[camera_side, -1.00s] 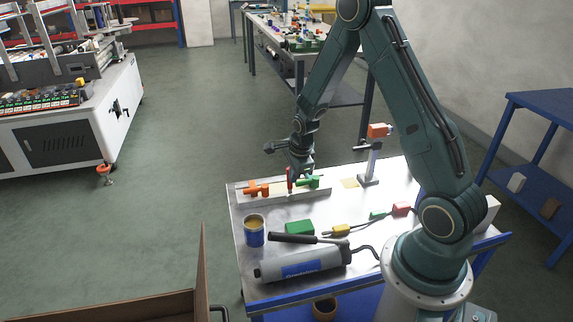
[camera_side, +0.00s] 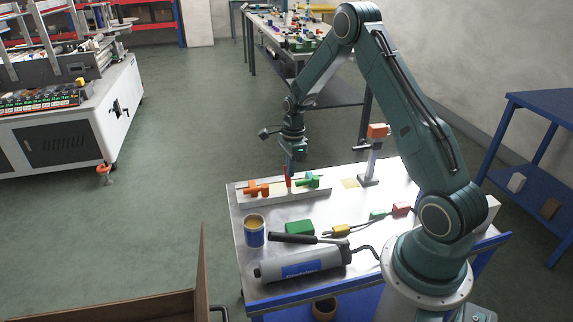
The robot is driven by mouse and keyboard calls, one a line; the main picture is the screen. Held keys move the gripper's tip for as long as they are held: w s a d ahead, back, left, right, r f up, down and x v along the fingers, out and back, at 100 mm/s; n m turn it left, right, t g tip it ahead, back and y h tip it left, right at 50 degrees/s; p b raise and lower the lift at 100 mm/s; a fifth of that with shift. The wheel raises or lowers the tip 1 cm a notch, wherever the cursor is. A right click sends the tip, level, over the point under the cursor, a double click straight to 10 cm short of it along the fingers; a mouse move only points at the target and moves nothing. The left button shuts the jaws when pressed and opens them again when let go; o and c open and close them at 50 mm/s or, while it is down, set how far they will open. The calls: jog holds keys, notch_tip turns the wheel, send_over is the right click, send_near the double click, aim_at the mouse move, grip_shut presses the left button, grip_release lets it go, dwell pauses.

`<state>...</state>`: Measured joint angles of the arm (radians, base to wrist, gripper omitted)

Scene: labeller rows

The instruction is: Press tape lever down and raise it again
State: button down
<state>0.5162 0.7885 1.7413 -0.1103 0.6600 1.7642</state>
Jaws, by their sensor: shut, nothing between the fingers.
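A pale base (camera_side: 268,196) on the metal-topped table carries an orange handle (camera_side: 256,189), a thin upright red lever (camera_side: 287,179) and a green handle (camera_side: 310,181), with a small teal part near the green one. I cannot read any label that marks one of them as the tape lever. My gripper (camera_side: 290,170) points down and is shut and empty. It is at the top of the red lever in this view; I cannot tell whether they touch.
A post with an orange head (camera_side: 377,131) stands behind right. A brown box is at the lower left.

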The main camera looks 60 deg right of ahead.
jog(key=shift+w+d+f, duration=0.3)
jog(key=shift+w+d, duration=0.3)
jog(key=shift+w+d+f, duration=0.3)
jog(key=shift+w+d, duration=0.25)
jog(key=shift+r, duration=0.15)
notch_tip(320, 180, up, 12)
jog(key=d, duration=0.3)
jog(key=shift+w+f, duration=0.2)
jog(key=shift+w, duration=0.2)
dwell(0.3)
